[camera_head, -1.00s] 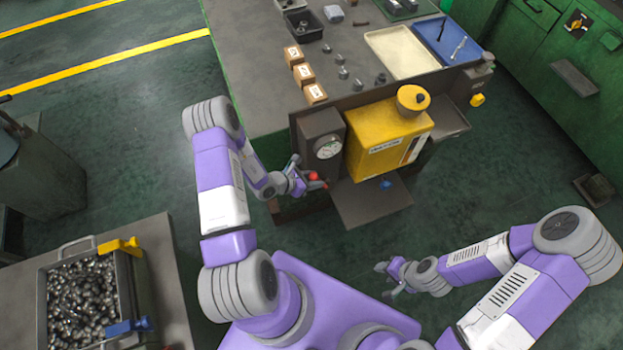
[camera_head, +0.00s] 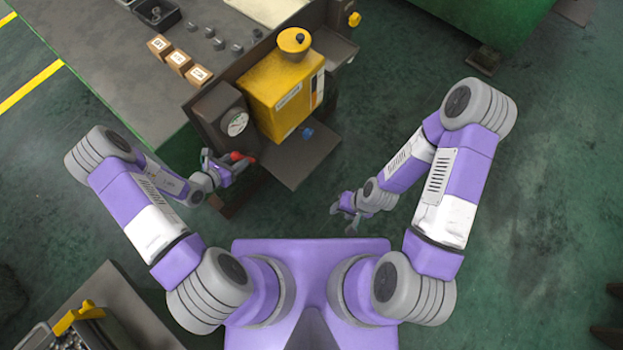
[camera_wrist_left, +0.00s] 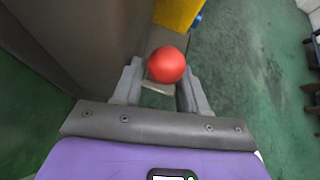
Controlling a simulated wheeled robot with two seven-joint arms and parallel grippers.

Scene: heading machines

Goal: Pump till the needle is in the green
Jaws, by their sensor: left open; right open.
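The pump's yellow tank (camera_head: 281,95) with a round yellow cap stands at the bench's front edge. A round white gauge (camera_head: 237,124) is set in the dark box to its left; its needle and green zone are too small to read. A red ball knob (camera_head: 237,156) sits below the gauge, and it also shows in the left wrist view (camera_wrist_left: 167,65). My left gripper (camera_head: 246,164) is open, with the red knob between or just beyond its fingers (camera_wrist_left: 160,85); contact cannot be told. My right gripper (camera_head: 346,220) is open and empty over the floor, right of the pump.
A grey plate (camera_head: 295,165) with a blue knob (camera_head: 307,133) juts out below the tank. Several small boxes (camera_head: 180,62) and metal parts lie on the bench (camera_head: 110,75). A cart with a bin (camera_head: 80,320) stands at lower left.

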